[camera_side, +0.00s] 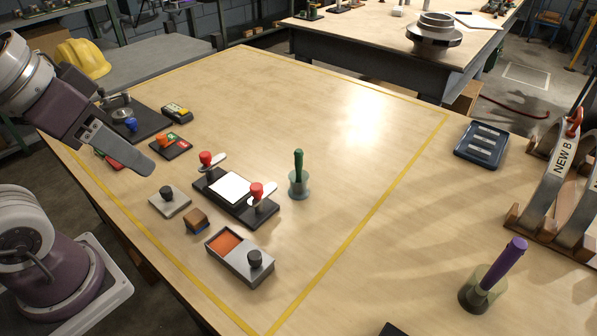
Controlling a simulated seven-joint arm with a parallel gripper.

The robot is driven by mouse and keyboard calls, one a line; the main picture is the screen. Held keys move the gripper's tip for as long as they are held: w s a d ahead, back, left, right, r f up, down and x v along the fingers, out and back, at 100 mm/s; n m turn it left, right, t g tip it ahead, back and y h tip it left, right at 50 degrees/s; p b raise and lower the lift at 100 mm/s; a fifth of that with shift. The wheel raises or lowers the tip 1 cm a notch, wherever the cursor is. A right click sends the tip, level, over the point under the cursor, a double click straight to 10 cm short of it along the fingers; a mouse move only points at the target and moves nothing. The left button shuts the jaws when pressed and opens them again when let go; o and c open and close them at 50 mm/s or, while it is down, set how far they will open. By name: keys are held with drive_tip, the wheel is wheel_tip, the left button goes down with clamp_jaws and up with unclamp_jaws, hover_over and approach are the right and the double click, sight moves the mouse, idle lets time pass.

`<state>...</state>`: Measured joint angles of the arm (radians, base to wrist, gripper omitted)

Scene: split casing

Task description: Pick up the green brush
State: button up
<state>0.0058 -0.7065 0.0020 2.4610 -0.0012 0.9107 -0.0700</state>
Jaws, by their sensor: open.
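The green brush (299,163) stands upright in a small translucent grey-green cup (299,190) near the middle of the wooden table. Its handle points up and the lower end is inside the cup. My gripper (148,165) is at the upper left, over the table's left side, well apart from the brush. It is open, and nothing shows between its fingers. One finger is seen clearly; the other is partly hidden.
A black fixture (235,196) with red-knobbed clamps stands just left of the cup. A grey tray with an orange pad (225,241), a brown block (196,221) and a grey plate with a black knob (170,201) lie nearby. A purple-handled tool (504,262) stands lower right. The table behind the brush is clear.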

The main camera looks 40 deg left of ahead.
drive_tip(key=w+d+r+n+g, duration=0.1)
drive_tip(key=w+r+n+g, duration=0.15)
drive_tip(key=w+n, duration=0.45)
drive_tip(key=n+g, duration=0.3)
drive_tip(key=n, duration=1.2)
hover_over(299, 150)
drive_tip(key=f, duration=1)
drive_tip(key=shift+w+f, duration=0.2)
drive_tip(key=shift+f, duration=0.05)
drive_tip(key=f, duration=0.6)
drive_tip(key=shift+s+f, duration=0.25)
drive_tip(key=shift+f, duration=0.3)
clamp_jaws()
